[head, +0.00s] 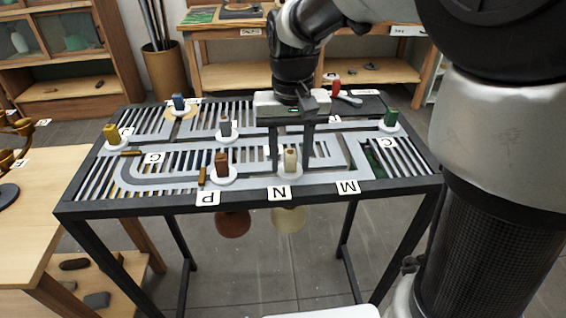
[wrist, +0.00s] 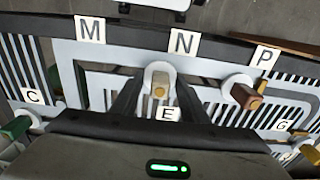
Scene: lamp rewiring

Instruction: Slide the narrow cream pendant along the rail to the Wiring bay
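The cream pendant's upright knob (head: 290,160) stands on a white disc on the pale rail near the N label, at the table's front edge. Its cream shade (head: 288,219) hangs below the tabletop. My gripper (head: 290,165) points down over this knob, one finger on each side. In the wrist view the knob (wrist: 159,84) sits between the two dark fingers, with a visible gap, so the gripper looks open. The pale rail (head: 255,180) runs in branching tracks across the slatted black table. I cannot tell which place is the Wiring bay.
A brown knob (head: 222,163) stands left of the cream one, near P, with a brown shade (head: 233,223) below. Rail toward M (head: 347,187) looks clear.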

